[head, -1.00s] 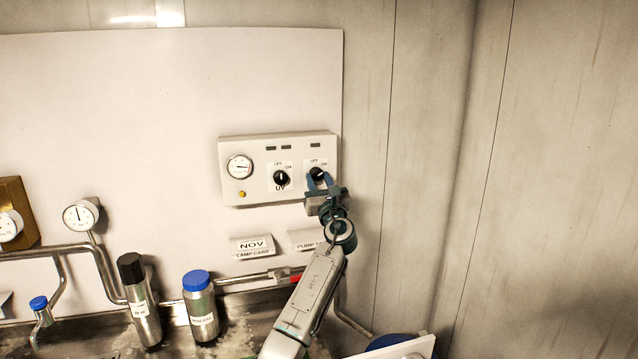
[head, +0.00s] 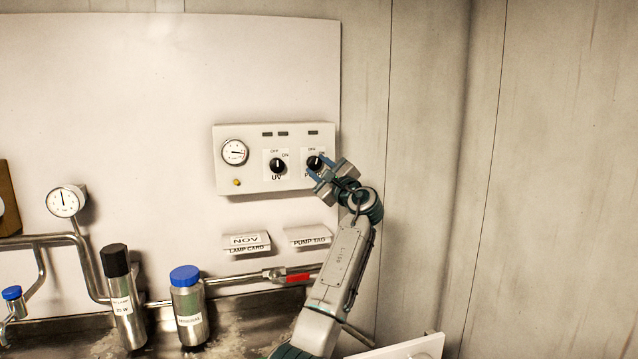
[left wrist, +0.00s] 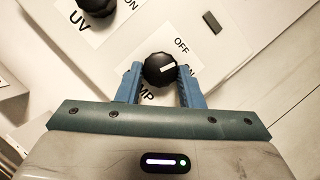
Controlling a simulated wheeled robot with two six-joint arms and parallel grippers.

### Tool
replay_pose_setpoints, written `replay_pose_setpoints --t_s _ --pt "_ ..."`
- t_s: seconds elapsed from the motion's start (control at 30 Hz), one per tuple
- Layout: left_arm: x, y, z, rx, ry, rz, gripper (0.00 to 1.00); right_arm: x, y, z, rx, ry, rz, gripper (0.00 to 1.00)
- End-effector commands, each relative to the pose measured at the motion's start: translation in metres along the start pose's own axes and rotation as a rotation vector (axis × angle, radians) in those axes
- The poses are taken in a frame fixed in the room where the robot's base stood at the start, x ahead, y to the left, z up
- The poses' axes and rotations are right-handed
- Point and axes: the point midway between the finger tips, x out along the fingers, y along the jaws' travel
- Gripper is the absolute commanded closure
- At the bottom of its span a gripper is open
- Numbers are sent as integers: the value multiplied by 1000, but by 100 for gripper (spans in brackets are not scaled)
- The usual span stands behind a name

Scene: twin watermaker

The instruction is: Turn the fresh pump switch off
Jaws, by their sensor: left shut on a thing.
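The fresh pump switch is the right black knob (head: 314,163) on the white control box (head: 205,150), with OFF and ON printed by it. My left gripper (head: 319,167) reaches it from the lower right, tilted, its blue fingers shut on the knob. In the left wrist view the knob (left wrist: 159,68) sits between the two fingertips (left wrist: 160,74). Its white mark points right there, somewhere between the OFF label and the partly hidden ON label; I cannot tell the exact setting. The lower label is partly covered by the fingers. My right gripper is not in view.
The UV knob (head: 277,166) is close on the left, beside a round gauge (head: 235,152). Below the box are the lamp card (head: 246,242) and pump tag (head: 308,235) holders. A red-handled valve (head: 298,277), pipes and bottles are lower. The right wall is bare.

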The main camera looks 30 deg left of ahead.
Motion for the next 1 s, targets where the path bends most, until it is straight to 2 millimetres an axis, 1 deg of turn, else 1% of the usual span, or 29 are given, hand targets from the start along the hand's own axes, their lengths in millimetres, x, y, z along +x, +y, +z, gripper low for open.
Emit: replay_pose_setpoints --t_s 0.03,0.1,0.4,0.6,1.0 --pt "-1 2 -3 -34 2 15 89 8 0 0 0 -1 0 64" --pt "-1 1 -3 -79 2 35 89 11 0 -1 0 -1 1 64" --pt "-1 -1 -2 -218 2 93 89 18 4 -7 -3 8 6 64" --pt "-1 -2 -2 -257 2 110 89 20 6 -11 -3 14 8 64" --pt "-1 -2 -2 -266 2 115 89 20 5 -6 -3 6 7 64"
